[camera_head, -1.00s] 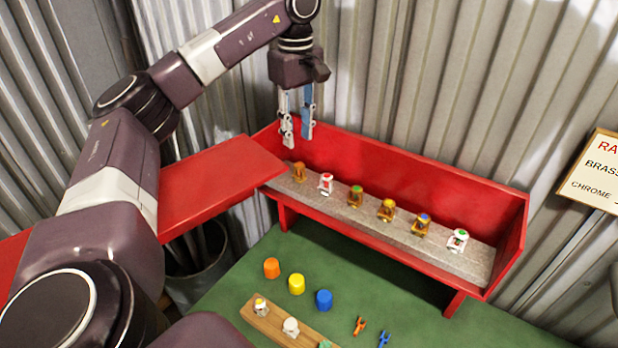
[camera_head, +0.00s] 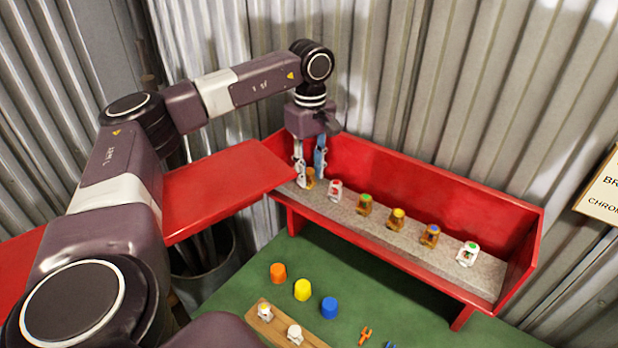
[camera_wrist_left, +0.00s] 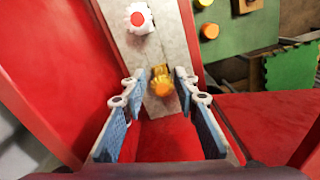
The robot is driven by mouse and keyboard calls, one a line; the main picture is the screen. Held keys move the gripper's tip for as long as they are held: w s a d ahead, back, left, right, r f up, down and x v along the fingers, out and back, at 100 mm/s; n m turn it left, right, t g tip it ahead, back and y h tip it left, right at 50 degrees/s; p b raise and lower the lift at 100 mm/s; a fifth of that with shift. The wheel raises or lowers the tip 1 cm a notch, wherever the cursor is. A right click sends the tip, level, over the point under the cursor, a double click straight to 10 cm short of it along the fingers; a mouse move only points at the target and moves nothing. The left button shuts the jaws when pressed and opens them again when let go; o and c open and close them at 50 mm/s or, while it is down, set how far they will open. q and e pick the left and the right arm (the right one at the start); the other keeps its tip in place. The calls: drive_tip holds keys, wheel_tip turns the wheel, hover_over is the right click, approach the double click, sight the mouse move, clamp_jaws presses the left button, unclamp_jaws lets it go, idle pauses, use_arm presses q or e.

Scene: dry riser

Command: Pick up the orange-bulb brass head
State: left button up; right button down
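The orange-bulb brass head (camera_head: 310,178) stands at the left end of the grey strip on the red shelf. In the left wrist view the brass head (camera_wrist_left: 161,82) shows its orange bulb between my fingers. My left gripper (camera_head: 310,178) points down over it, with a finger on either side. In the left wrist view my left gripper (camera_wrist_left: 160,86) is open, with gaps between both fingers and the head. My right gripper is not in view.
A chrome head with a red bulb (camera_head: 335,191) stands close to the right, followed by several more heads along the grey strip (camera_head: 378,224). The red back wall (camera_head: 430,185) rises behind. Orange, yellow and blue cups (camera_head: 329,308) stand on the green surface below.

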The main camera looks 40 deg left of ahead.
use_arm(q)
clamp_jaws()
drive_tip(key=shift+r, duration=0.1)
